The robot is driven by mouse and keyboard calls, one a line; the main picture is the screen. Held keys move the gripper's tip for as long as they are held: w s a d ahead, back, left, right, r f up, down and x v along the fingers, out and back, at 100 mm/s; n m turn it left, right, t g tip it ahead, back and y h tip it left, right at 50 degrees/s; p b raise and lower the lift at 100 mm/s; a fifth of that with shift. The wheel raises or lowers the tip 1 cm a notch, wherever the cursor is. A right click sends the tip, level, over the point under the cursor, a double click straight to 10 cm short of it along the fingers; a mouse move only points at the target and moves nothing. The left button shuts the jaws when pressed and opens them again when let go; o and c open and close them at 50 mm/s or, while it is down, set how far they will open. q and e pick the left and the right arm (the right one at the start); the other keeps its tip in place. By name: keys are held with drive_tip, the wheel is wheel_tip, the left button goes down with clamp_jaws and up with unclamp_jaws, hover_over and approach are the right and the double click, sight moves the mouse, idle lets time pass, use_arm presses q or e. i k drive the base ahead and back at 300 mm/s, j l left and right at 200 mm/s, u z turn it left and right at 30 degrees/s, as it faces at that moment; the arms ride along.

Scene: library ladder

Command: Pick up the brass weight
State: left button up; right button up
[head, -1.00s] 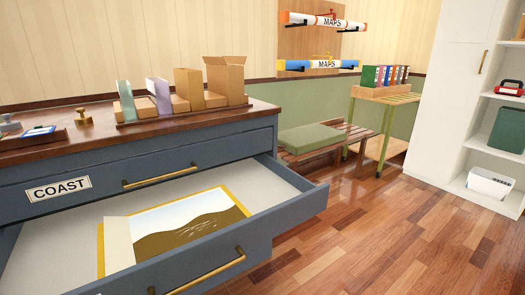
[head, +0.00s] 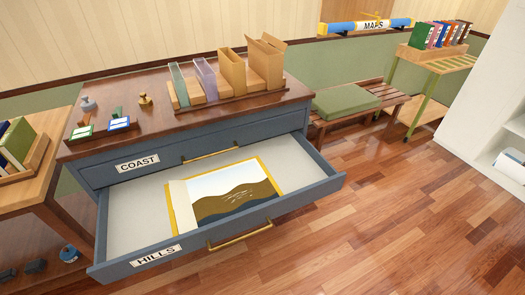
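A small brass weight (head: 145,100) with a knob top stands upright on the dark wooden top of the blue-grey cabinet. It is right of a tray (head: 104,129) and left of the upright boxes. Neither of my grippers shows in the head view, and nothing is seen touching the weight.
The HILLS drawer (head: 318,190) is pulled out below the top, holding a yellow-edged picture (head: 225,195). A grey knobbed object (head: 88,104) stands at the top's left end. Upright sleeves and cardboard boxes (head: 232,72) stand right of the weight. Floor (head: 380,230) is clear at right.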

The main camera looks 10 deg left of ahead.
sight(145, 103)
drive_tip(key=j+u, duration=0.1)
drive_tip(key=u, duration=0.65)
drive_tip(key=j+u, duration=0.1)
drive_tip(key=u, duration=0.3)
drive_tip(key=i, duration=0.05)
